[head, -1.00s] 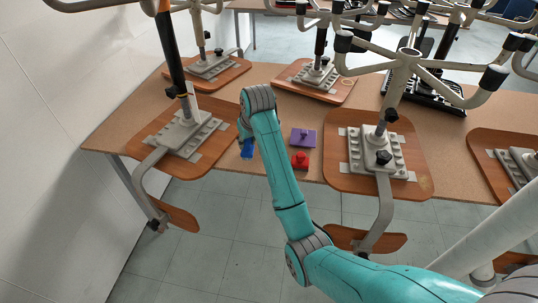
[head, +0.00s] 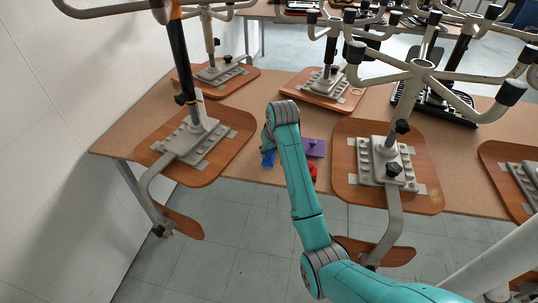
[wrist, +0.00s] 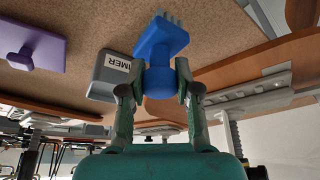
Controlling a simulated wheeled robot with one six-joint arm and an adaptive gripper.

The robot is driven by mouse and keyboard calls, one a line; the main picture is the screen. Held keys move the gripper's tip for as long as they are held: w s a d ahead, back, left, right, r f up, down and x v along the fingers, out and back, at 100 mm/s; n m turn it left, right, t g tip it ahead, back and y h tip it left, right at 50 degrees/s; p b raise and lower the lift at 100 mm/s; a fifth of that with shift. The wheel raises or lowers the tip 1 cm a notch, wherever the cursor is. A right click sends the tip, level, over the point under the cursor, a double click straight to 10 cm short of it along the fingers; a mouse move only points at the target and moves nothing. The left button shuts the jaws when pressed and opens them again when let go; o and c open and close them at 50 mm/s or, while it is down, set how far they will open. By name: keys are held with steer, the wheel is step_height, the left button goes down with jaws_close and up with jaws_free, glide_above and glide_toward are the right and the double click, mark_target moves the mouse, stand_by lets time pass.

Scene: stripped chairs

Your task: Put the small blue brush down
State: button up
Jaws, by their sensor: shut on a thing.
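The small blue brush (wrist: 160,50) is held between the two fingers of my gripper (wrist: 157,82) in the wrist view. Its short bristles point at the brown tabletop (wrist: 225,35); I cannot tell whether they touch it. In the head view the blue brush (head: 268,158) shows just left of my arm, near the table's front edge, and my arm hides most of the gripper.
A purple block with a knob (head: 314,147) and a partly hidden red block (head: 313,171) lie right of the brush. Chair bases on wooden boards (head: 238,125) (head: 345,190) flank this space.

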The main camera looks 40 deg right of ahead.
mark_target(272, 164)
steer(key=shift+f, duration=1)
steer(key=shift+f, duration=0.15)
steer(key=o, duration=1)
steer(key=shift+v, duration=3.95)
